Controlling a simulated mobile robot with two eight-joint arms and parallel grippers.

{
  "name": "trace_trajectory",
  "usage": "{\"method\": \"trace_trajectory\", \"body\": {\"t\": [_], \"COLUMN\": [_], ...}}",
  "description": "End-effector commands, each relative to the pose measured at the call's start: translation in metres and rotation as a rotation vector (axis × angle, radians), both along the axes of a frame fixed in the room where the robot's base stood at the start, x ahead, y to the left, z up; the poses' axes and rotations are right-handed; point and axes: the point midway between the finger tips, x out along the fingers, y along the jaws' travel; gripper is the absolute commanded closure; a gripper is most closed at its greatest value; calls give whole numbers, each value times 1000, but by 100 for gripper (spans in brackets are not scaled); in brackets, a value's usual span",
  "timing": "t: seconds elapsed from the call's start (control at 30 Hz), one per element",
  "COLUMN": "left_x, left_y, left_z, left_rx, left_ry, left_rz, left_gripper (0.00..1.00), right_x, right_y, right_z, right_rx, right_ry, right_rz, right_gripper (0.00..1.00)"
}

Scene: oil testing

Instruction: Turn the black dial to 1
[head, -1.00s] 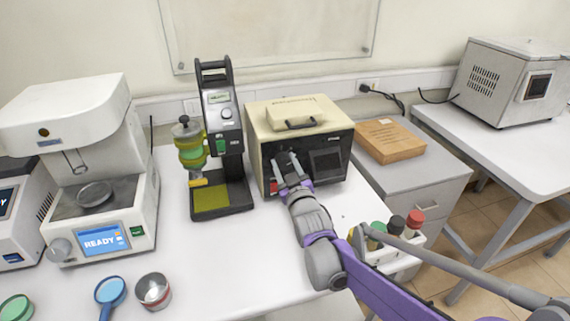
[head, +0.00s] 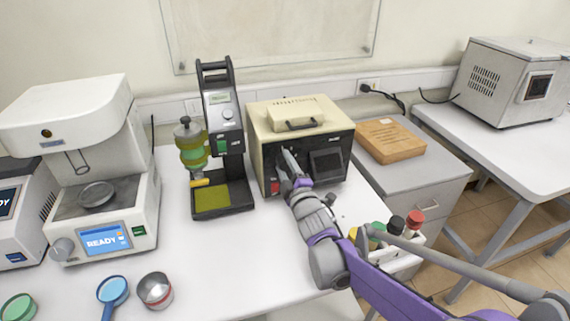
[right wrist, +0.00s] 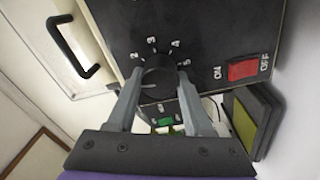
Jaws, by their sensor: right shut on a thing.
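The black dial (right wrist: 158,76) is on the black front panel of the beige-topped box (head: 290,112). In the right wrist view, white numbers 2 to 5 show around the dial; the 1 is not visible, and I cannot read the dial's setting clearly. My right gripper (right wrist: 160,80) has one finger on each side of the dial and is shut on it. In the head view, the right gripper (head: 287,165) is at the panel's left part and hides the dial. My left gripper is not in view.
A red ON/OFF switch (right wrist: 243,71) is beside the dial. A black stand device (head: 221,130) with a green-yellow vessel is left of the box. A rack of capped bottles (head: 408,250) is near my right arm.

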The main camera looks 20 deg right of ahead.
Motion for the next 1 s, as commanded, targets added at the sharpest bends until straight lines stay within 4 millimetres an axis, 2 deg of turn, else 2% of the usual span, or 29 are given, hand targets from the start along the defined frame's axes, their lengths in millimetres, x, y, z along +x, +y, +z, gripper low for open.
{"method": "trace_trajectory", "body": {"t": [0.4, 0.93, 0.97, 1.0], "left_x": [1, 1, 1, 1], "left_y": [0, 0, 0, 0], "left_z": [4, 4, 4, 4], "left_rx": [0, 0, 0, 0], "left_ry": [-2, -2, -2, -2], "left_rz": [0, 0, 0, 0], "left_gripper": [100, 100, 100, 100], "right_x": [0, 0, 0, 0], "right_y": [0, 0, 0, 0], "right_z": [0, -1, -1, -1], "right_rx": [-178, -201, -201, -201], "right_ry": [-6, -7, -7, -7], "right_rz": [-1, -1, -1, -1], "right_gripper": [100, 100, 45, 38]}}
